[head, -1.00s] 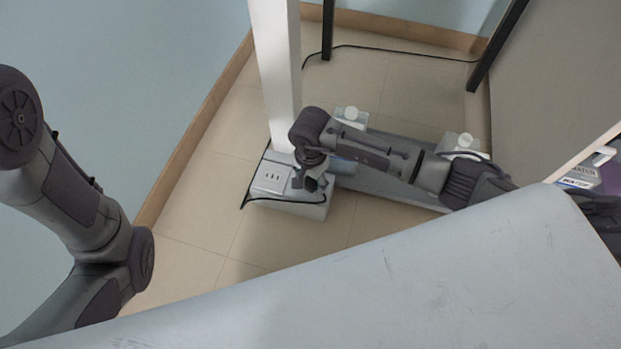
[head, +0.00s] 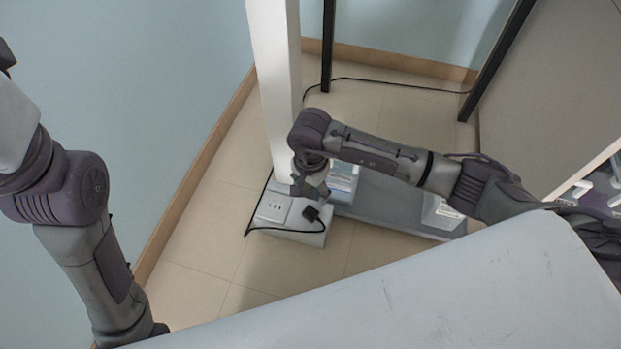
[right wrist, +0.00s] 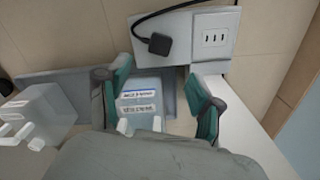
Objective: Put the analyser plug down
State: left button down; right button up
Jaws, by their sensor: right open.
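The black analyser plug (head: 312,214) lies on top of the white box (head: 312,238) at the foot of the white column, with its black cable attached. In the right wrist view the plug (right wrist: 160,44) rests on the box's light top, beside the socket plate (right wrist: 214,39). My right gripper (head: 308,187) is just behind the plug in the head view, apart from it. In the right wrist view its teal-lined fingers (right wrist: 158,92) are spread and hold nothing. My left arm shows at the left of the head view, but its gripper is out of sight.
The white column (head: 275,80) rises behind the box. A grey tray or shelf (head: 385,208) with labelled white containers (head: 440,213) lies to the right. A pale grey surface (head: 430,285) fills the foreground. Floor tiles in front of the box are clear.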

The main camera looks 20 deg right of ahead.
jog(key=shift+r, duration=0.7)
